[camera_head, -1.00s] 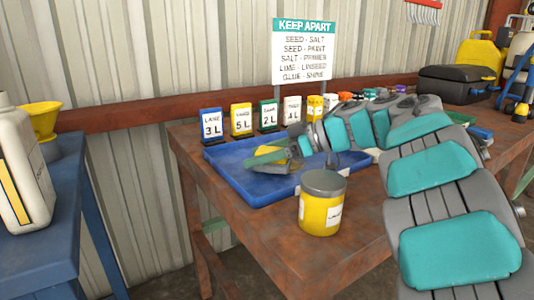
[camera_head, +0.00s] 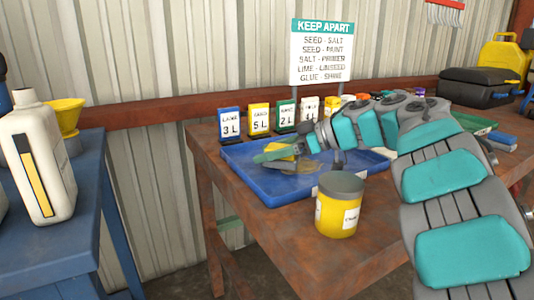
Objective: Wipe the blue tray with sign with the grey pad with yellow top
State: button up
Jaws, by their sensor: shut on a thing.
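The blue tray (camera_head: 262,187) lies on the brown table, with a "KEEP APART" sign (camera_head: 322,50) standing at its back edge. A brownish smear (camera_head: 304,167) shows on the tray floor. My gripper (camera_head: 275,154) is over the left-middle part of the tray, shut on the grey pad with yellow top (camera_head: 284,152). Only some of the pad's yellow shows; the fingers hide much of it. I cannot tell whether the pad touches the tray floor.
A yellow tin with a grey lid (camera_head: 338,207) stands just in front of the tray. Several labelled cards (camera_head: 258,119) line the tray's back left. A blue bench (camera_head: 60,210) with a white jug (camera_head: 38,160) is at left. A black case (camera_head: 478,88) sits at back right.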

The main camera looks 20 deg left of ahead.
jog(key=shift+w+d+f, duration=0.2)
jog(key=shift+w+d, duration=0.95)
jog(key=shift+w, duration=0.2)
jog(key=shift+w+d+r, duration=0.1)
jog(key=shift+w+d, duration=0.9)
jog(key=shift+w, duration=0.2)
jog(key=shift+w+d+r, duration=0.1)
jog(key=shift+w+d, duration=0.9)
jog(key=shift+w, duration=0.15)
jog(key=shift+f, duration=0.1)
jog(key=shift+s, duration=0.1)
jog(key=shift+s+a, duration=0.55)
jog(key=shift+s, duration=0.05)
jog(key=shift+s+a, duration=1.9)
jog(key=shift+s, duration=0.2)
jog(key=shift+s+a, duration=1.05)
jog(key=shift+s, duration=0.25)
